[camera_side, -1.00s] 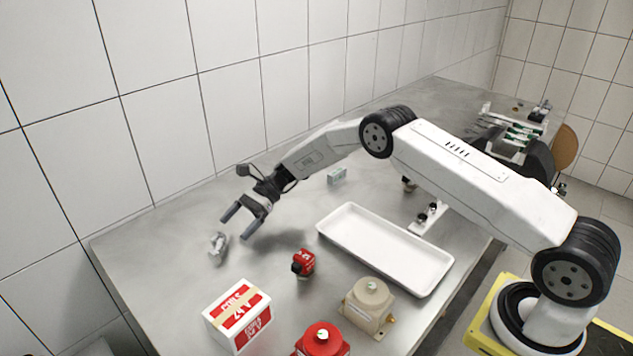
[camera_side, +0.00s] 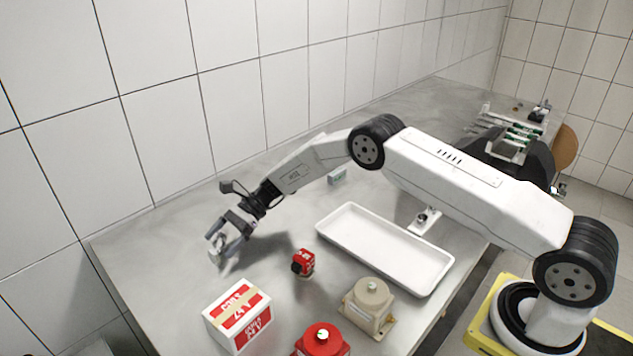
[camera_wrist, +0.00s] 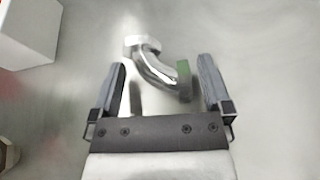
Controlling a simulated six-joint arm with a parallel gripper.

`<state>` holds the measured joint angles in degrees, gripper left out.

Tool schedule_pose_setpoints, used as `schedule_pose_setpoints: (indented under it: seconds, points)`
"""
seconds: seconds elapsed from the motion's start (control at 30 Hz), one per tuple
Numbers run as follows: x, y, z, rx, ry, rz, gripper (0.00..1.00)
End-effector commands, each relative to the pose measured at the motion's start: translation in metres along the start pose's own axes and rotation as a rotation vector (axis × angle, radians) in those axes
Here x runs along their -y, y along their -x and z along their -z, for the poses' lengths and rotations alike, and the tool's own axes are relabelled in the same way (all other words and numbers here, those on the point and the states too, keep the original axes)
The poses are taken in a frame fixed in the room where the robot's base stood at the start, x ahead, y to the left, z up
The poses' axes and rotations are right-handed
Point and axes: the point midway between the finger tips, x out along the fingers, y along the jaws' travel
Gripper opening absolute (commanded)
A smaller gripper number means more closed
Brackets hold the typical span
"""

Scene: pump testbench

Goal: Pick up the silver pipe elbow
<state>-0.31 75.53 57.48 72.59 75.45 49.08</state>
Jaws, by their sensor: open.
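The silver pipe elbow (camera_wrist: 155,72) lies on the metal table in the wrist view, a shiny curved tube with a wider end at the upper left and a greenish tint at its right end. Its lower part lies between the two fingers, and its upper left end reaches past their tips. My gripper (camera_wrist: 162,72) is open, with a gap showing on each side of the elbow. In the side view my gripper (camera_side: 222,250) is low near the table's left part, and the elbow (camera_side: 215,244) is partly hidden by the fingers.
A red and white box (camera_side: 238,316) stands in front of my gripper. A small red part (camera_side: 304,263) is to the right, with a white tray (camera_side: 335,238) beyond it. A beige pump (camera_side: 369,307) and a red one (camera_side: 322,342) stand at the front. The tiled wall is behind.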

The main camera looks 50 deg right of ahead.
Motion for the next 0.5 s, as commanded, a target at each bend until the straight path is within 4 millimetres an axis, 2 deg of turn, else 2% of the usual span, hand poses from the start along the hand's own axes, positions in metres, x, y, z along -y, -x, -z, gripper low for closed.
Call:
schedule_pose_setpoints:
  seconds: [0.13, 0.43, 0.47, 0.5]
  points:
    - [0.0001, 0.0003, -0.0001, 0.000, 0.000, 0.000, 1.00]
    - [0.0001, 0.0004, -0.0002, 0.000, 0.000, 0.000, 0.05]
    - [0.0001, 0.0004, -0.0002, 0.000, 0.000, 0.000, 0.00]
    - [0.0001, 0.0004, -0.0002, 0.000, 0.000, 0.000, 0.00]
